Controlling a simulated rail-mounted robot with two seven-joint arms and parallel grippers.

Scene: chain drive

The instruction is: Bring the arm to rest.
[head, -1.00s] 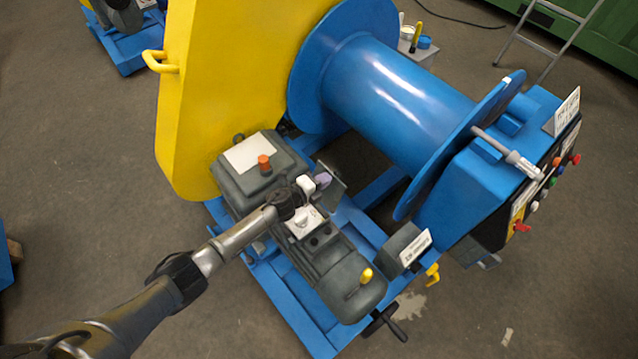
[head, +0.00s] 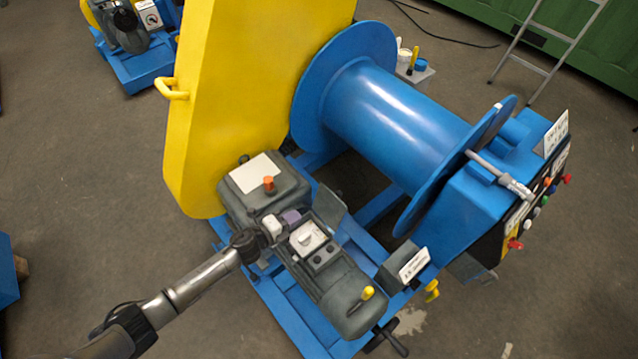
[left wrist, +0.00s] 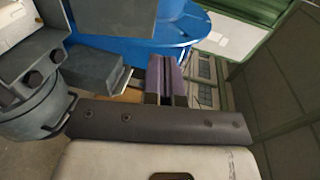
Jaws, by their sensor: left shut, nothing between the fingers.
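My left arm comes in from the lower left in the head view. Its gripper (head: 291,217), with purple fingers, is between the grey gearbox (head: 262,190) and the motor's terminal box (head: 308,240). I cannot tell its height above them or whether it touches anything. In the left wrist view the purple fingers (left wrist: 172,78) are together and hold nothing. The grey motor (head: 335,285) has a yellow-tipped part on top. A dark flap (head: 329,207) stands up beside the terminal box. My right gripper is in neither view.
A yellow guard (head: 225,110) and a blue drum (head: 395,105) rise behind the motor. A control box with coloured buttons (head: 535,205) is on the right. A handwheel (head: 388,340) sticks out in front. The floor (head: 110,215) left of the machine is mostly open.

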